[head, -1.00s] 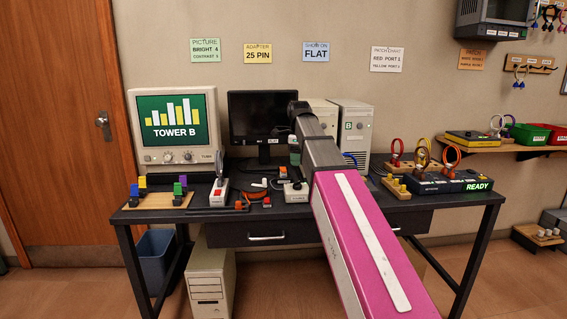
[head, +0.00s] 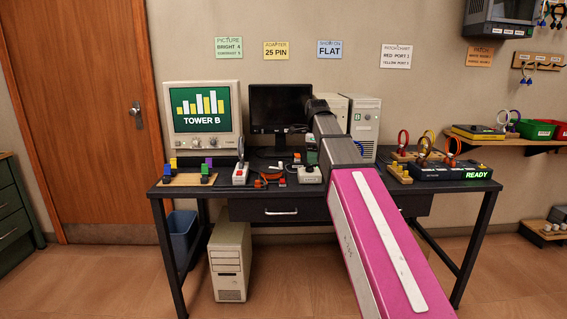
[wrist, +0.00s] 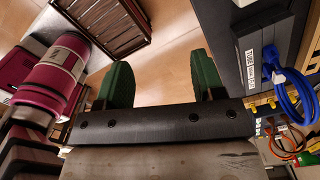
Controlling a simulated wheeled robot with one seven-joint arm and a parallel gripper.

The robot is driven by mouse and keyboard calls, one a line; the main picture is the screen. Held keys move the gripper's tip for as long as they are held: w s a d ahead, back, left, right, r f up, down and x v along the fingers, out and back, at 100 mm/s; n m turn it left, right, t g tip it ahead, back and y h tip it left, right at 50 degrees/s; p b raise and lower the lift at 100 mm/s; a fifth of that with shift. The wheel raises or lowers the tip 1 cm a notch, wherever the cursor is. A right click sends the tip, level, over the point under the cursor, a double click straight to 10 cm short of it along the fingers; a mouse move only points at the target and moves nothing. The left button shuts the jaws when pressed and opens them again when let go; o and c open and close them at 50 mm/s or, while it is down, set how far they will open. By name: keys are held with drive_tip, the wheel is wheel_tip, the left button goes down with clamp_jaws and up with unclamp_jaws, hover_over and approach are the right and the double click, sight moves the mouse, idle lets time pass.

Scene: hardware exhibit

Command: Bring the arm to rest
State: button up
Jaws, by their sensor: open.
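My arm, pink with a white stripe and dark upper links, reaches from the lower right over the black desk (head: 400,197) in the head view.
A CRT monitor (head: 203,120) reading TOWER B, a beige tower (head: 364,125) and a patch box (head: 450,172) reading READY stand on the desk. A blue cable (wrist: 288,85) hangs close by in the wrist view. The floor at left (head: 100,275) is clear.

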drive_tip(key=s+d+f+n, duration=0.2)
drive_tip(key=s+f+n, duration=0.4)
drive_tip(key=f, duration=0.7)
drive_tip(key=s+d+f+n, duration=0.3)
drive_tip(key=s+f+n, duration=0.4)
drive_tip(key=f, duration=0.6)
drive_tip(key=s+d+f+n, duration=0.2)
drive_tip(key=s+f+n, duration=0.5)
drive_tip(key=f, duration=0.7)
drive_tip(key=shift+s+d+n, duration=0.15)
drive_tip(key=shift+s+n, duration=0.1)
drive_tip(key=shift+n, duration=0.75)
